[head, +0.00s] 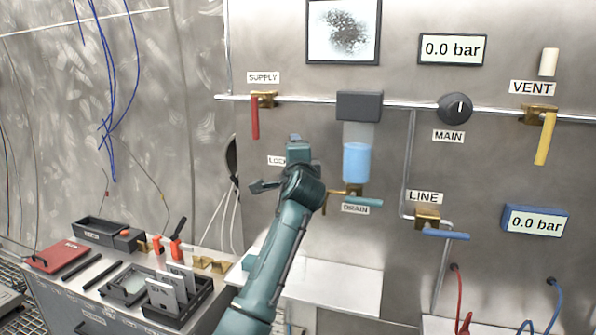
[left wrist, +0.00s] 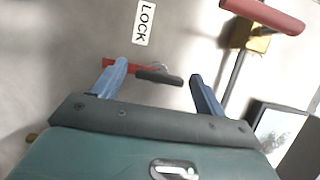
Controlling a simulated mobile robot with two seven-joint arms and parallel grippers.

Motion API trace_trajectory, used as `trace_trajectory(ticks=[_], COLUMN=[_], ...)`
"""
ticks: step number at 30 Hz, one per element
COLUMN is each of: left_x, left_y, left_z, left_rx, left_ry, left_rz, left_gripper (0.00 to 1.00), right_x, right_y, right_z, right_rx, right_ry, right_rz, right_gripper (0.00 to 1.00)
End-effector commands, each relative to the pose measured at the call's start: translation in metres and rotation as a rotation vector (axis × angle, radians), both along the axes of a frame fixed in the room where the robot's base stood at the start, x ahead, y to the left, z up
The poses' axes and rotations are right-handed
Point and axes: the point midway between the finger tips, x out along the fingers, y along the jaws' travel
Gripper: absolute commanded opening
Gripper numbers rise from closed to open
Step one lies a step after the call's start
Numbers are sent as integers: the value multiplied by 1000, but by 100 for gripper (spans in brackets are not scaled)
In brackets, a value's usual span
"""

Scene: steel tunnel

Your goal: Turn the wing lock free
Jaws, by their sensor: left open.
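The wing lock (left wrist: 158,77) shows in the left wrist view as a small dark bar close to the wall, with a red strip (left wrist: 122,66) at its left end. The LOCK label (left wrist: 143,22) is above it in that view. My left gripper (left wrist: 157,83) is open, with one blue-grey finger on each side of the lock; I cannot tell whether either touches it. In the head view my left gripper (head: 283,170) is up at the wall panel, hiding the lock and part of its LOCK label (head: 276,160). My right gripper is not in view.
The red supply lever (head: 255,118) hangs up and left of my gripper. The blue-filled bowl (head: 356,160) and teal drain lever (head: 362,201) are close on its right. A bench with trays (head: 190,318) stands low left. A bare white shelf (head: 330,285) is below.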

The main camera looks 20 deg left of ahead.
Motion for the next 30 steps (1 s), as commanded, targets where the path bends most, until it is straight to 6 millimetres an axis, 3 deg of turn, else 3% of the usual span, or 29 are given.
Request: trace_trajectory(ticks=[15, 21, 30], left_x=[-92, -109, -111], left_y=[-35, -41, -42], left_z=[-2, -1, 0], left_rx=[-4, -3, -2], left_ry=[1, 1, 2], left_rz=[-3, -2, -2], left_gripper=[73, 73, 73], right_x=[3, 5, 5], right_y=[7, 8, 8], right_z=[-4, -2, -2], right_rx=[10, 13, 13], right_ry=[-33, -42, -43], right_rz=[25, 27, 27], right_gripper=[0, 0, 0])
